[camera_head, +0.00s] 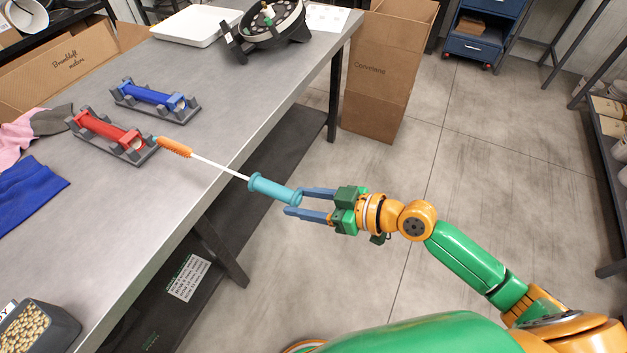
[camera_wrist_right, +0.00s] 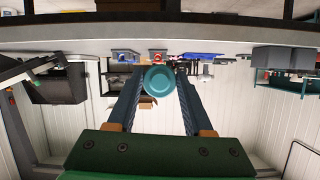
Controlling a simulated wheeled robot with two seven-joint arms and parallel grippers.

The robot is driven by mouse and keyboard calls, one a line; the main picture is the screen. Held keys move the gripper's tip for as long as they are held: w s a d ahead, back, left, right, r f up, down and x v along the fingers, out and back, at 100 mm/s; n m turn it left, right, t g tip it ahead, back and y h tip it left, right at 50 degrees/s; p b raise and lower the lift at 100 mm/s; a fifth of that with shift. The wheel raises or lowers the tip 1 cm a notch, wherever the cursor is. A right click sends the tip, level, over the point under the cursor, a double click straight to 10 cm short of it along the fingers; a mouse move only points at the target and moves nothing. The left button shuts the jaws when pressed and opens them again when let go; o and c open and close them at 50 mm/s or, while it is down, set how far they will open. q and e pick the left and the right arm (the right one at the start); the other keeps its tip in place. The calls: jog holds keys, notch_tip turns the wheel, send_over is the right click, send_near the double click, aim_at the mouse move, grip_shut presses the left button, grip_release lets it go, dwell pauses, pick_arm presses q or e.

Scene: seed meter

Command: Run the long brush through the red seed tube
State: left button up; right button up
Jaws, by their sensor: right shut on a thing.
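The red seed tube (camera_head: 108,129) lies in a dark grey cradle (camera_head: 143,158) on the table, its open end facing right toward me. The long brush has a teal handle (camera_head: 272,190), a thin white shaft (camera_head: 218,167) and orange bristles (camera_head: 174,147). My right gripper (camera_head: 294,201) is shut on the handle, off the table's front edge. The bristles point at the tube's open end, close to it and still visible outside; I cannot tell whether the tip enters. In the right wrist view the handle's round end (camera_wrist_right: 159,79) sits between the fingers and partly hides what lies behind. My left gripper is out of view.
A blue tube (camera_head: 153,95) lies in a similar cradle behind the red one. A white tray (camera_head: 196,25) and a round black seed meter (camera_head: 268,24) stand at the back. Cloths (camera_head: 28,190) lie left; a seed box (camera_head: 35,330) sits at the near corner. The table between is clear.

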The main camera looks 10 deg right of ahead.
aim_at(218, 166)
jog(key=f+b+x, duration=0.2)
jog(key=b+x, duration=0.2)
jog(key=x, duration=0.6)
jog(key=shift+s+d, duration=0.25)
jog(key=shift+r, duration=0.1)
dwell(0.4)
jog(key=w+a+b, duration=0.2)
jog(key=w+a, duration=0.1)
jog(key=a, duration=0.2)
jog(key=shift+w, duration=0.35)
